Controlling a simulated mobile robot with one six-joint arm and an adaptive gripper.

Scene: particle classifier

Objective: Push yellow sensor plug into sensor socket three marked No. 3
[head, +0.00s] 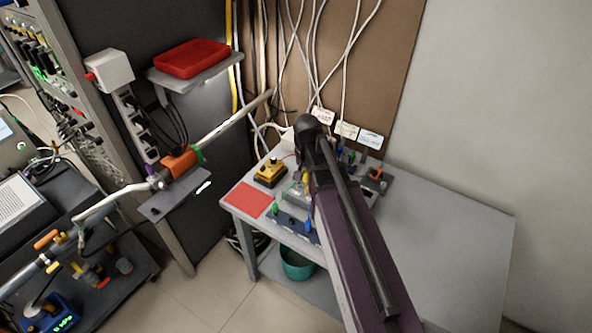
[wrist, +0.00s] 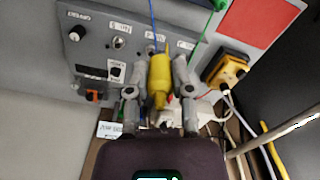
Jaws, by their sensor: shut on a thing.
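My gripper (wrist: 158,68) is shut on the yellow sensor plug (wrist: 160,82) in the wrist view, one grey finger on each side. The plug lies over the grey panel (wrist: 95,45), its front end close to the row of marked sockets. Two round sockets show, one (wrist: 118,43) left of the plug and one (wrist: 150,48) partly hidden just beside it. A label (wrist: 186,44) sits right of the plug; its number is too blurred to be sure of, and any socket under it is hidden. In the head view my arm hides most of the gripper; a yellow bit (head: 306,184) shows beside it.
A yellow box (head: 270,173) and a red mat (head: 249,200) lie on the left of the grey table (head: 440,215). Blue and green wires (wrist: 207,28) run near the plug. White cables hang behind. The table's right side is clear.

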